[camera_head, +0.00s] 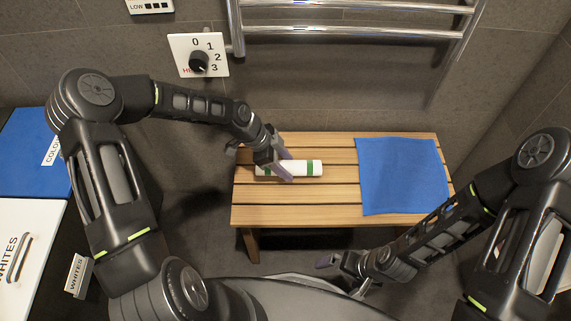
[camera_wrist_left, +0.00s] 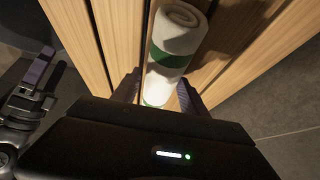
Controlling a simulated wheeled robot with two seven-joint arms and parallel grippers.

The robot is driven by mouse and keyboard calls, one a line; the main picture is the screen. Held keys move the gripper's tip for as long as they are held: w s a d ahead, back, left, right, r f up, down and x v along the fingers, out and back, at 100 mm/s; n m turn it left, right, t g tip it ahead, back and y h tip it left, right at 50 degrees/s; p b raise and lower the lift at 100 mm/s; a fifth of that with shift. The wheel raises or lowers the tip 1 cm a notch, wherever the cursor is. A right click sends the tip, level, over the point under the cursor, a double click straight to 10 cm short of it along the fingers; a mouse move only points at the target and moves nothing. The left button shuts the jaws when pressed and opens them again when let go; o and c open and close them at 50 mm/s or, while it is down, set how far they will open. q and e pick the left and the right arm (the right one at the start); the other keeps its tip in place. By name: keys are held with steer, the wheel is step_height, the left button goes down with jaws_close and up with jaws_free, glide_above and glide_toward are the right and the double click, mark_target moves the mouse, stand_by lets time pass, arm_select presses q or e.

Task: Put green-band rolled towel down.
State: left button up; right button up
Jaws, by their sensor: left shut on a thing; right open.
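The green-band rolled towel (camera_head: 303,168) is white with green bands and lies along the left part of the slatted wooden bench (camera_head: 290,214). My left gripper (camera_head: 287,168) is around the towel, shut on it, with a finger on each side. In the left wrist view the towel (camera_wrist_left: 179,40) runs away from between the left gripper's fingers (camera_wrist_left: 160,90), over the wooden slats. I cannot tell whether the towel rests fully on the slats. My right gripper (camera_head: 336,262) is open and empty, low in front of the bench.
A blue cloth (camera_head: 402,175) lies flat on the bench's right part. A chrome towel rail (camera_head: 350,32) and a dial panel (camera_head: 198,56) are on the wall behind. Blue and white lidded bins (camera_head: 25,225) stand at the left. The bench middle is clear.

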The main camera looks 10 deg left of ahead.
arm_select(q)
steer(key=shift+f, duration=0.2)
steer(key=o, duration=1.4)
steer(key=shift+o, duration=0.2)
steer(key=shift+r, duration=0.1)
steer(key=shift+a+r, duration=0.1)
steer(key=shift+r, duration=0.2)
steer(key=p+v, duration=0.2)
steer(key=v, duration=0.9)
steer(key=shift+s+a+r, duration=0.1)
steer(key=shift+a+r, duration=0.05)
steer(key=shift+r, duration=0.1)
steer(key=shift+s, duration=0.1)
